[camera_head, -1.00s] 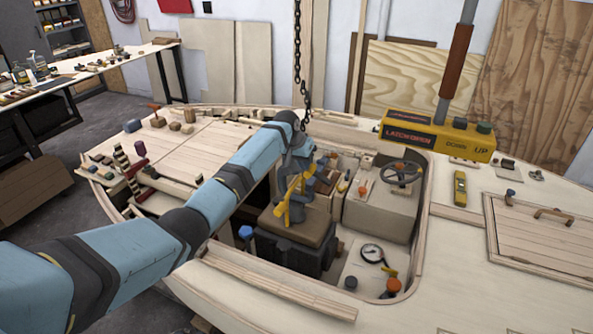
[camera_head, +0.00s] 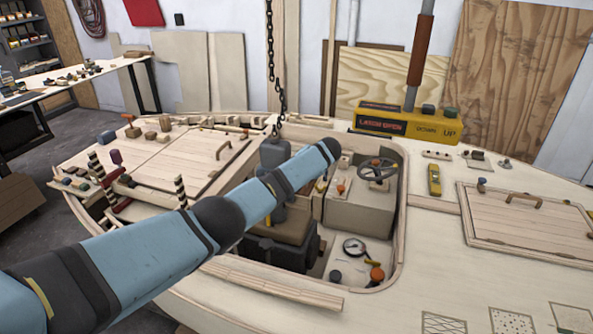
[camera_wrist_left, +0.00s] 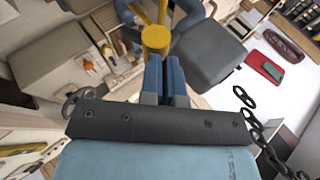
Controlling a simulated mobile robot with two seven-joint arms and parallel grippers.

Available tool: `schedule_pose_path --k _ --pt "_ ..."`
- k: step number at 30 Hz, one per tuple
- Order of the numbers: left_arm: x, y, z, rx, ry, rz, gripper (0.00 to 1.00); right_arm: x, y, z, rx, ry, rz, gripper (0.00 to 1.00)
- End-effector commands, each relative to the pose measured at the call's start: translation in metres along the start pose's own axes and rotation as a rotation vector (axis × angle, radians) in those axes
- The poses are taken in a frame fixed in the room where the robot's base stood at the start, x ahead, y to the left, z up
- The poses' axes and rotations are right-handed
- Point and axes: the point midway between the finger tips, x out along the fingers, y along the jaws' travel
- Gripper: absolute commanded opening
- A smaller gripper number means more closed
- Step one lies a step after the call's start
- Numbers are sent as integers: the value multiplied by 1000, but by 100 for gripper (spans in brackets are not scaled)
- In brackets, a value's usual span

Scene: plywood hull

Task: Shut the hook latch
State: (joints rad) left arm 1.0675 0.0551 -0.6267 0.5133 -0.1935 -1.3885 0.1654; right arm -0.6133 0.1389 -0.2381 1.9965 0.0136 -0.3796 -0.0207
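A grey hook block (camera_head: 274,152) hangs from the chain over the open cockpit. It also shows in the left wrist view (camera_wrist_left: 208,60), with yellow hook parts beside it. A yellow round piece (camera_wrist_left: 155,39), seemingly part of the hook or its latch, is just beyond my left fingertips. I cannot tell whether it touches them. My left gripper (camera_wrist_left: 163,62) has its two blue fingers close together, with nothing visible between them. In the head view my left arm hides this gripper and most of the hook. The latch's position is unclear. My right gripper is not in view.
The chain (camera_head: 271,55) hangs from above. A dark engine-like box (camera_head: 285,250) stands below the hook. A console with a steering wheel (camera_head: 377,169) stands to its right. A yellow control box (camera_head: 407,122) sits on the deck behind.

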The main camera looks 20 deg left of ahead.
Motion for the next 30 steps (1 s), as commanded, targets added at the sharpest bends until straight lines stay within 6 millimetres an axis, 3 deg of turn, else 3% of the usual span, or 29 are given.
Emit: schedule_pose_path --k 12,30 --pt "8 10 2 15 -10 -51 0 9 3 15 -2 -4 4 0" --pt "8 12 1 15 -10 -50 0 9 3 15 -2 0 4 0"
